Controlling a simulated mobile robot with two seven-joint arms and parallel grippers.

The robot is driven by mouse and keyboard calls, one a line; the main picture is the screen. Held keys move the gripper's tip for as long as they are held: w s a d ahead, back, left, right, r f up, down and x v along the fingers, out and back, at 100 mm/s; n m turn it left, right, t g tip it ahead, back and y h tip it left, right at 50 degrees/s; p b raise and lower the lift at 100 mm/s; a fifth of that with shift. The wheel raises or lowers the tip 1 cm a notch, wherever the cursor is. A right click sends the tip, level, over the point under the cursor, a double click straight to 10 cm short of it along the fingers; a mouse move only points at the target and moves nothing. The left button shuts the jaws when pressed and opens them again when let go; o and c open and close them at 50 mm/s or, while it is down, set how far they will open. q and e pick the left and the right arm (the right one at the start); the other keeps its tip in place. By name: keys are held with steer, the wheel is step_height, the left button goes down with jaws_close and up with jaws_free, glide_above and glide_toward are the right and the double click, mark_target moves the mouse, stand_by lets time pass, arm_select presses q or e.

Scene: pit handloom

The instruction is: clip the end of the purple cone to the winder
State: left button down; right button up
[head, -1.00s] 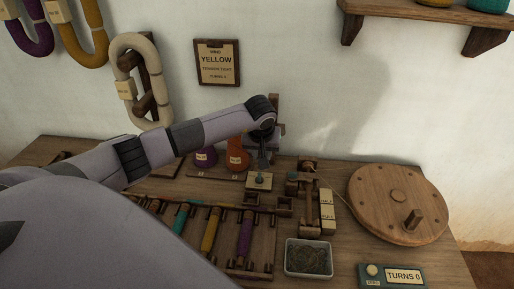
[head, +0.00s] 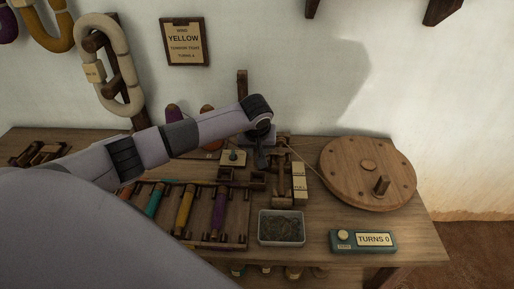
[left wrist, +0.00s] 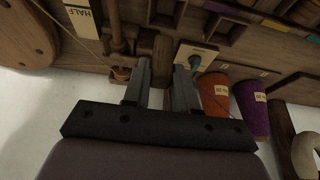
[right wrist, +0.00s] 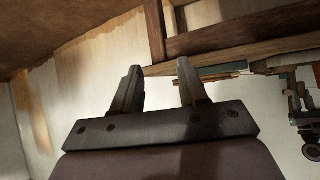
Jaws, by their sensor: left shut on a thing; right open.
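The purple cone (head: 173,113) stands at the back of the bench beside an orange cone (head: 207,112), both partly hidden by my left arm. The purple cone also shows in the left wrist view (left wrist: 253,108). The winder has a large wooden wheel (head: 340,178) and a spindle frame (head: 281,183) to its left. My left gripper (head: 262,160) is just left of the spindle frame's back end. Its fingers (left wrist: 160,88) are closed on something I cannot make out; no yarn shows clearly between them. My right gripper (right wrist: 160,85) is open and empty, away from the bench.
In front are a rack of coloured bobbins (head: 240,225), a metal tray (head: 282,241) and a counter reading TURNS 0 (head: 363,241). A YELLOW card (head: 184,42) hangs on the wall.

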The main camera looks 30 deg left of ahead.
arm_select(q)
step_height(320, 180, down, 4)
steer(key=shift+r+b, duration=0.15)
steer(key=shift+b, duration=1)
step_height(320, 180, down, 2)
steer(key=shift+f+b, duration=0.25)
steer(key=shift+b, duration=0.8)
steer(key=shift+f+b, duration=0.55)
steer(key=shift+f, duration=0.15)
arm_select(e)
steer(key=f, duration=0.2)
steer(key=a+f, duration=0.1)
steer(key=shift+w+f, duration=0.25)
steer(key=shift+w, duration=0.15)
arm_select(q)
steer(key=c, duration=0.5)
jaws_free()
arm_select(e)
steer(key=shift+a+f, duration=0.1)
arm_select(q)
step_height(320, 180, up, 8)
steer(key=p, duration=0.5)
steer(key=shift+r+p, duration=0.1)
steer(key=shift+p, duration=0.3)
arm_select(e)
step_height(320, 180, up, 6)
steer(key=shift+f, duration=0.15)
